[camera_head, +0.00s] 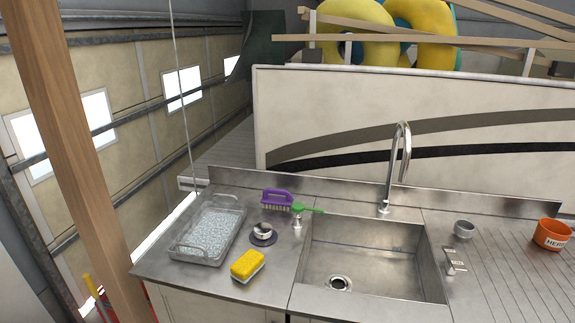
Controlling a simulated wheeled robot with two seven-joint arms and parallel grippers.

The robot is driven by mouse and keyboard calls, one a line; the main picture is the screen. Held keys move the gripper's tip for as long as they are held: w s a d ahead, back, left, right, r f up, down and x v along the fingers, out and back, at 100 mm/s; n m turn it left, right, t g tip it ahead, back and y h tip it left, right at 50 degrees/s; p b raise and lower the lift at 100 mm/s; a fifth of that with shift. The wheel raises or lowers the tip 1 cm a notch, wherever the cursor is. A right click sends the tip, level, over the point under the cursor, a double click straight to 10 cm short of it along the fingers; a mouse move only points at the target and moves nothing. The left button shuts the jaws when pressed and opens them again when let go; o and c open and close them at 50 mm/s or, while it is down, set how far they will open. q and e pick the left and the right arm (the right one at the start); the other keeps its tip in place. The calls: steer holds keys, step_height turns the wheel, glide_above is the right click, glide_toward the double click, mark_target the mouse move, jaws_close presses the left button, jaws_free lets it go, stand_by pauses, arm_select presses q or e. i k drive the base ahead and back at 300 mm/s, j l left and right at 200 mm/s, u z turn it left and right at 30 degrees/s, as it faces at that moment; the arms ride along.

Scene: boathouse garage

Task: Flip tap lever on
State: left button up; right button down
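A chrome gooseneck tap (401,150) stands upright behind the steel sink (365,262). No water shows from its spout. A bright green lever (309,209) sits on top of a short metal post (297,222) at the sink's left rim. The lever lies roughly level and points right, toward the sink. I cannot tell from this view whether that position is on or off. The sink basin looks empty, with a round drain (340,284) in its floor. Neither of my grippers is in view, and nothing touches the lever.
Left of the sink are a purple brush (277,197), a round metal piece on a dark base (263,234), a yellow sponge (247,264) and a clear tray (180,254). Right are a grey cup (464,229), a metal bracket (455,261) and an orange pot (551,234). A wooden post (70,150) stands left.

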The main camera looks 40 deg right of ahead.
mark_target(455, 264)
steer(key=z, duration=2.65)
steer(key=k+j+z, duration=0.1)
steer(key=z, duration=0.2)
steer(key=k+z, duration=0.1)
steer(key=z, duration=0.25)
